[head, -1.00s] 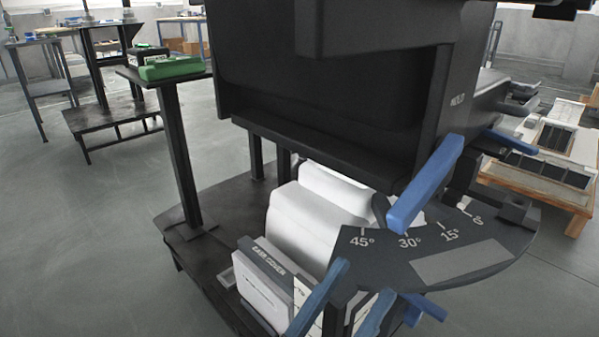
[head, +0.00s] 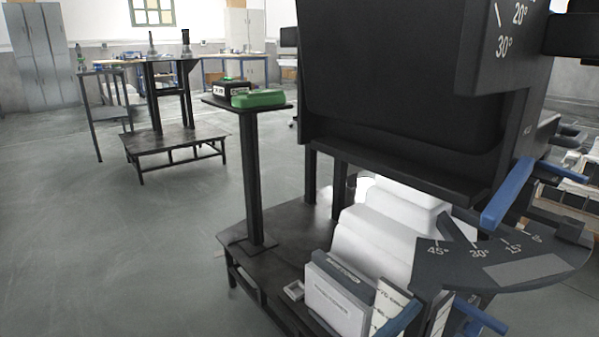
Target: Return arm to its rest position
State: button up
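My gripper does not show in the head view. I cannot make out any part of my arm there either, so its pose and what it may hold are hidden from me.
A large dark machine (head: 400,90) with an angle scale (head: 480,258) and blue handles (head: 508,193) fills the right. White blocks (head: 380,235) and boxes (head: 340,296) sit on its low base. A green case (head: 258,99) lies on a post-mounted shelf. The left floor (head: 130,240) is open.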

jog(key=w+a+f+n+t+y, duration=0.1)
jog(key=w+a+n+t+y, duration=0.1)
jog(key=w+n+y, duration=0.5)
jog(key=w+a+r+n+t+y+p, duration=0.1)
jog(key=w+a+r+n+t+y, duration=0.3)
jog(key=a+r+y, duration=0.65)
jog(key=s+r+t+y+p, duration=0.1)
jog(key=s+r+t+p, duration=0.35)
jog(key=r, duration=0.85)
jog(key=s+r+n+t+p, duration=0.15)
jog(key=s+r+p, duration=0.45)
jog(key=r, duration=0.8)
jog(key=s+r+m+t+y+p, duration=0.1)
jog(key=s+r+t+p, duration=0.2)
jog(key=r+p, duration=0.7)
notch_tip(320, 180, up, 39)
jog(key=p, duration=3.3)
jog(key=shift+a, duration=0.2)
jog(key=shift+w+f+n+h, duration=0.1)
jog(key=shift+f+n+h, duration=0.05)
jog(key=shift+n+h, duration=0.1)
